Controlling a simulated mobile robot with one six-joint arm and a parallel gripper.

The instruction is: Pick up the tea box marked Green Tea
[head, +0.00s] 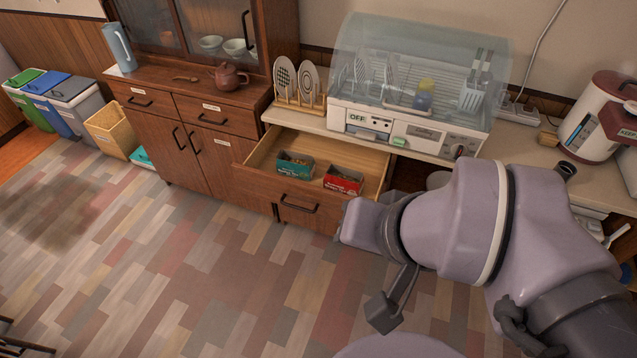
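Two small open-topped tea boxes stand apart inside the open drawer (262,158). The left one is a teal-green box (294,170) with brownish contents. The right one is a red box (343,186) with white lettering. The lettering on both is too small to read surely, so I cannot confirm which says Green Tea. My arm comes in from the right, in front of the cabinet. A dark part at its end, seemingly my gripper (384,312), hangs low over the floor, nearer than the drawer and apart from both boxes. Its fingers cannot be made out clearly.
A clear-domed dish dryer (410,75) stands on the counter above the drawer, with a plate rack (299,85) to its left. A teapot (230,76) sits on the wooden cabinet. A white-and-red appliance (598,115) is at right.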

